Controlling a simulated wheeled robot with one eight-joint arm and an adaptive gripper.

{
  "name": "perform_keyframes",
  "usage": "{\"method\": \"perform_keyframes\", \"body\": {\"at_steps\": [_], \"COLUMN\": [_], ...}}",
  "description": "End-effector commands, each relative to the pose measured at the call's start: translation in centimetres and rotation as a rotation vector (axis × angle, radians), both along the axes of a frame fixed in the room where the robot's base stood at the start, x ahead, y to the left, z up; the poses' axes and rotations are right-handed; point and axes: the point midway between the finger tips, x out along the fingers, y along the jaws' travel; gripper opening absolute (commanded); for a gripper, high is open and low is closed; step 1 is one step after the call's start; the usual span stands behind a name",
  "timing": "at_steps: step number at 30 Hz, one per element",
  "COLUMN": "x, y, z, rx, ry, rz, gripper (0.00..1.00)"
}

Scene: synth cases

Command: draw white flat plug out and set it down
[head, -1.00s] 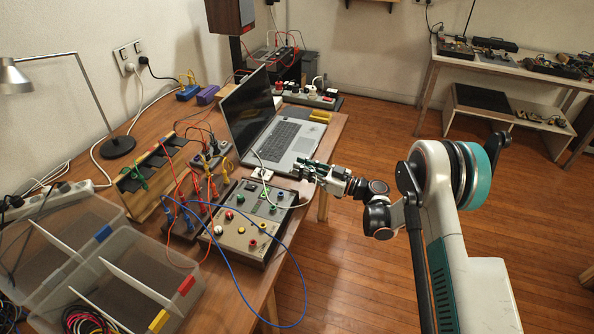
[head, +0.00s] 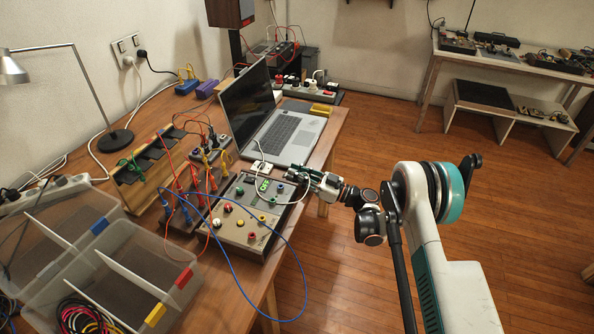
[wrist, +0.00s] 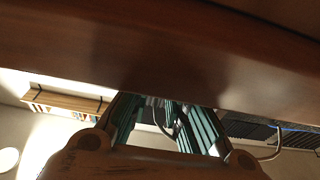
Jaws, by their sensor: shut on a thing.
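My gripper (head: 294,171) is at the right front edge of the workbench, beside the panel box and in front of the laptop. Its teal fingers also show in the wrist view (wrist: 160,120). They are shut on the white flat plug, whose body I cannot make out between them. A white cord (head: 304,192) hangs in a loop from near the gripper across the panel box. A small white socket block (head: 261,168) sits just left of the gripper, behind the panel box; the plug looks apart from it, but the exact gap is unclear.
The panel box (head: 238,235) with coloured knobs stands below the gripper. The open laptop (head: 287,138) is behind. A blue lead (head: 229,269) loops over the bench edge. Clear divided trays (head: 120,262) stand front left. Little bench is free around the gripper.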

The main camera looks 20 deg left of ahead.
Motion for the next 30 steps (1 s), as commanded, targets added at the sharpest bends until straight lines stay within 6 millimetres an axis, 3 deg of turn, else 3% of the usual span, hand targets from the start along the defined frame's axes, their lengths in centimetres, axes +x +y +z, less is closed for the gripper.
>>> {"method": "perform_keyframes", "body": {"at_steps": [10,11,14,25,30], "x": [0.0,0.0,0.0,0.0,-0.1], "y": [0.0,0.0,0.0,-0.2,-2.1], "z": [-0.5,-0.5,-0.5,-0.5,-0.9], "rx": [0.000,0.000,0.000,0.000,0.000], "ry": [0.000,0.000,0.000,0.000,0.001], "rz": [0.000,0.000,0.000,-0.001,-0.003], "gripper": [0.00,0.19,0.40,0.40,0.40]}}
